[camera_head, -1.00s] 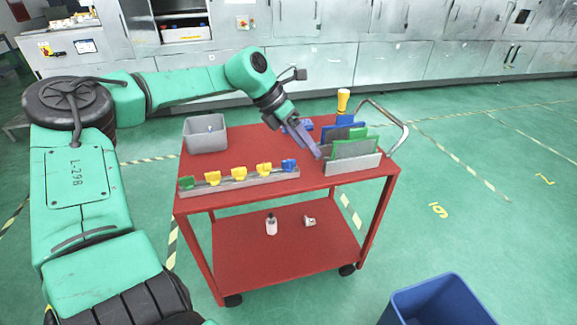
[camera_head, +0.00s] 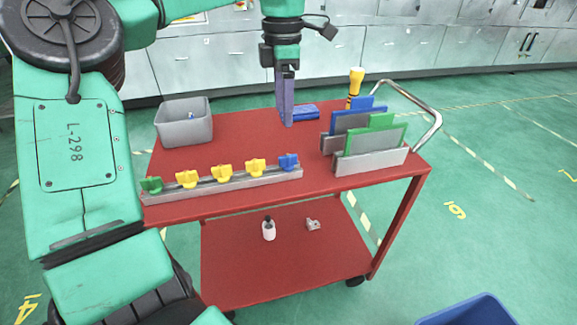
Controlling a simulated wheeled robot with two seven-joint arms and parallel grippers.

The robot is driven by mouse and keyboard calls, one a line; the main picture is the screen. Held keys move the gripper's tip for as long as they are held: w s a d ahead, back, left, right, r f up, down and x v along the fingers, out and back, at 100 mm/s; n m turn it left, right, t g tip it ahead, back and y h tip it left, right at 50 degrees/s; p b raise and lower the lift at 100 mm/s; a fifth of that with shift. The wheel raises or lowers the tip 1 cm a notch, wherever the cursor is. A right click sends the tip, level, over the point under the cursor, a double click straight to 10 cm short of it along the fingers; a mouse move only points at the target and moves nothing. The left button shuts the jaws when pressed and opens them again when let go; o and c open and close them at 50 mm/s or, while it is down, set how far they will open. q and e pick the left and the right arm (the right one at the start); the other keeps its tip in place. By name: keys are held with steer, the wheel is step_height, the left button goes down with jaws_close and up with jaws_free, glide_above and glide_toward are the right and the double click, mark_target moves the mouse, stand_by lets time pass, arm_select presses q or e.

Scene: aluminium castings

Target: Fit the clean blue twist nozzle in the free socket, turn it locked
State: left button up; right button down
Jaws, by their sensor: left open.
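A grey rail (camera_head: 222,189) lies along the front of the red cart top, holding a green nozzle (camera_head: 151,185), several yellow nozzles (camera_head: 223,172) and a blue nozzle (camera_head: 288,161) at its right end. I cannot make out a free socket. A small bluish-white thing (camera_head: 192,115) shows in the grey bin (camera_head: 184,131); I cannot tell what it is. My left gripper (camera_head: 287,122) points straight down over the back middle of the cart top, beside a folded blue item (camera_head: 306,112). It is open with nothing seen in it, its fingers overlapping in this view. My right gripper is not in view.
A rack with grey, blue and green panels (camera_head: 370,150) stands at the right of the red cart (camera_head: 235,140). The lower shelf holds a small white bottle (camera_head: 268,230) and a small metal part (camera_head: 312,224). The middle of the top is clear.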

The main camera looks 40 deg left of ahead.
arm_select(q)
steer(key=b, duration=0.1)
glide_above(288, 156)
steer(key=f, duration=0.5)
steer(key=s+f, duration=0.1)
steer(key=f, duration=0.2)
steer(key=shift+a, duration=0.25)
steer(key=f, duration=0.2)
steer(key=w+f, duration=0.1)
steer(key=f, duration=0.2)
steer(key=shift+d+f, duration=0.1)
steer(key=shift+d, duration=0.1)
steer(key=shift+f, duration=0.25)
steer(key=c, duration=1.1)
jaws_close()
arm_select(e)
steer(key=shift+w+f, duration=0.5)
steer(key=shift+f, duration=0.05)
